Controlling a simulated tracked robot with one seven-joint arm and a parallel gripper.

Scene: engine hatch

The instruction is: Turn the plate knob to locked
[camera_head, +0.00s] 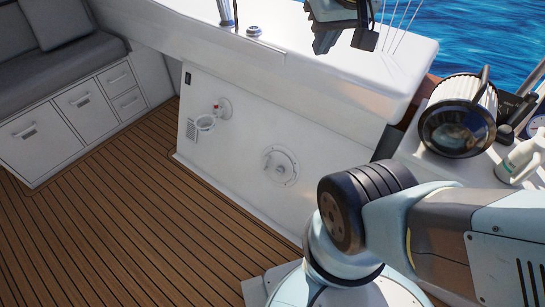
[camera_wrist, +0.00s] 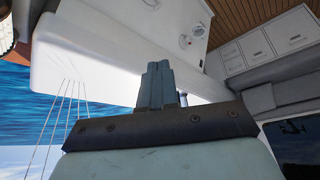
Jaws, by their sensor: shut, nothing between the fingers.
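A round plate with a knob (camera_head: 282,166) is set in the white upright panel (camera_head: 240,150) in the head view. Its handle looks small and pale, and I cannot tell which way it points. In the wrist view a small round fitting (camera_wrist: 199,29) shows on the tilted white panel. My gripper (camera_head: 328,40) is at the top of the head view, above the white counter and well apart from the plate. In the wrist view the gripper's fingers (camera_wrist: 159,68) are together with nothing between them.
A ring-shaped holder (camera_head: 205,123) and a small red-tipped fitting (camera_head: 216,107) sit on the panel left of the plate. The white counter (camera_head: 350,65) overhangs the panel. A large lamp (camera_head: 457,128) stands at the right. The wooden deck (camera_head: 130,220) is clear.

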